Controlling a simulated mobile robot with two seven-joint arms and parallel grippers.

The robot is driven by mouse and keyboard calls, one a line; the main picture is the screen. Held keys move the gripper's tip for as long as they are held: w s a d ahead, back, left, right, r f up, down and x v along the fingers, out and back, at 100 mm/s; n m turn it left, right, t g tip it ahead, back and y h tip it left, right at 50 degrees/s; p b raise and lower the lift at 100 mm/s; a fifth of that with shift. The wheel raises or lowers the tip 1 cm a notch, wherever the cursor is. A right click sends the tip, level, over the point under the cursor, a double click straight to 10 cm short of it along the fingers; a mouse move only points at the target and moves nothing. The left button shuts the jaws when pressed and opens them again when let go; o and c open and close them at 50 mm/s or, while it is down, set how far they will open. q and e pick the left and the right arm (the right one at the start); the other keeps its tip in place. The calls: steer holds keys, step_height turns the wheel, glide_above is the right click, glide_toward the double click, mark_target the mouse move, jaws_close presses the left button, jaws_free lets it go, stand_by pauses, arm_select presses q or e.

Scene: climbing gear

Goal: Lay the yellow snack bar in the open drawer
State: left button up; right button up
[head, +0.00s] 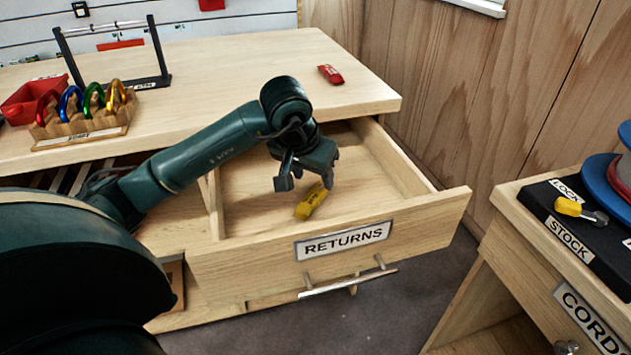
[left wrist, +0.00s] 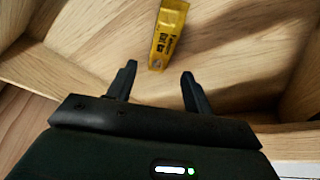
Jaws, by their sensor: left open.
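The yellow snack bar (head: 311,201) lies in the open drawer (head: 410,214) labelled RETURNS, near its front wall. It also shows in the left wrist view (left wrist: 168,36), just beyond the fingertips. My left gripper (head: 304,182) is open above the drawer, over the bar and pointing down. In the left wrist view its two fingers (left wrist: 158,80) are apart with nothing held between them. The bar appears apart from the fingers. My right gripper is not in view.
A red packet (head: 330,74) lies on the bench top (head: 230,80) behind the drawer. A wooden rack (head: 80,130) with coloured carabiners, a red bin (head: 35,97) and a black stand (head: 155,80) are at the left. A second cabinet (head: 510,225) stands at the right.

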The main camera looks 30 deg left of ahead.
mark_target(306, 205)
arm_select(q)
steer(key=v, duration=0.7)
steer(key=shift+p, duration=0.3)
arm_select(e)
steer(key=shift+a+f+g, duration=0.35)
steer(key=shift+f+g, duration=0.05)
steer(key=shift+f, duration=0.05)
arm_select(q)
steer(key=shift+r, duration=0.1)
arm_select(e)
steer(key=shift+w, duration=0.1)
